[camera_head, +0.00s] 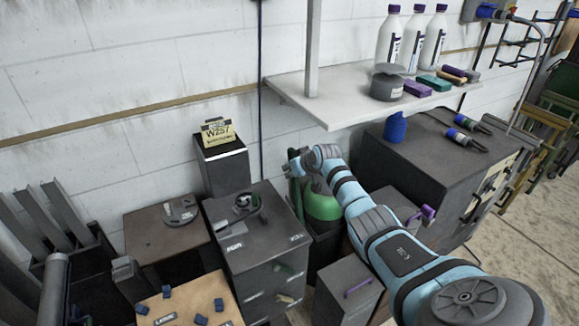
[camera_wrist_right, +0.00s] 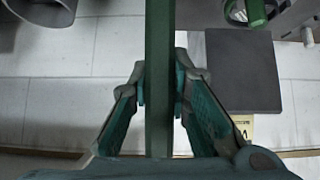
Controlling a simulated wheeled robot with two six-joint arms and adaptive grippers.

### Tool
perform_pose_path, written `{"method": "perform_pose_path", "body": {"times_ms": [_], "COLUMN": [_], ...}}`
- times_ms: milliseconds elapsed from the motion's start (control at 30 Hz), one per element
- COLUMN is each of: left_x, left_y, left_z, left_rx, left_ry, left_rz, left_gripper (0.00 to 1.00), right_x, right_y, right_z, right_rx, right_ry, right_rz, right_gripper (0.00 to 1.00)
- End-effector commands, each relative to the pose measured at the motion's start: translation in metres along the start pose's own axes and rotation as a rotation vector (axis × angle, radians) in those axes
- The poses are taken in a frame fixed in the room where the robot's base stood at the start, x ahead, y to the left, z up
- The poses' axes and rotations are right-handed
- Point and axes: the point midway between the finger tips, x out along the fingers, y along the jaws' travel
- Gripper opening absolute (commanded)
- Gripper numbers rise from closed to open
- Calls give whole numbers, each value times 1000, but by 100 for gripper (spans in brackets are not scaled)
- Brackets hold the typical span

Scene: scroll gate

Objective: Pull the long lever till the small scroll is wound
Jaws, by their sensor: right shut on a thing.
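A long dark-green lever (camera_head: 298,199) stands upright beside a green rounded tank in the head view. My right gripper (camera_head: 297,163) is at the lever's upper part, with my blue arm reaching in from the lower right. In the right wrist view the lever (camera_wrist_right: 160,60) runs vertically between the two fingers of my right gripper (camera_wrist_right: 161,95), which are shut on it. I cannot pick out the small scroll with certainty. My left gripper is not in view.
A dark cabinet (camera_head: 262,250) with a small round fitting (camera_head: 243,201) on top stands left of the lever. The green tank (camera_head: 324,203) is just right of it. A white shelf (camera_head: 345,105) with bottles hangs above. A box with a yellow label (camera_head: 217,131) stands behind.

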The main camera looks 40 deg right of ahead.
Motion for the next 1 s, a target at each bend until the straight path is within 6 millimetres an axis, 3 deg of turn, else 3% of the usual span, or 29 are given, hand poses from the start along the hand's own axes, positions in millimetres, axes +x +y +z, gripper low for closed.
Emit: {"method": "perform_pose_path", "body": {"times_ms": [533, 567, 667, 1000], "left_x": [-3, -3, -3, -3], "left_y": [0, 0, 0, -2], "left_z": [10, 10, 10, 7], "left_rx": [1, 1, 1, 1], "left_ry": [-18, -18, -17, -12], "left_rz": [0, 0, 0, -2], "left_gripper": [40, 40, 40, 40], "right_x": [-2, -2, -2, -3], "right_y": [5, 5, 5, 4], "right_z": [5, 5, 6, 5], "right_rx": [4, 4, 4, 3], "right_ry": [-27, -27, -27, -28], "right_rz": [3, 3, 2, 0], "right_gripper": [0, 20, 36, 38]}}
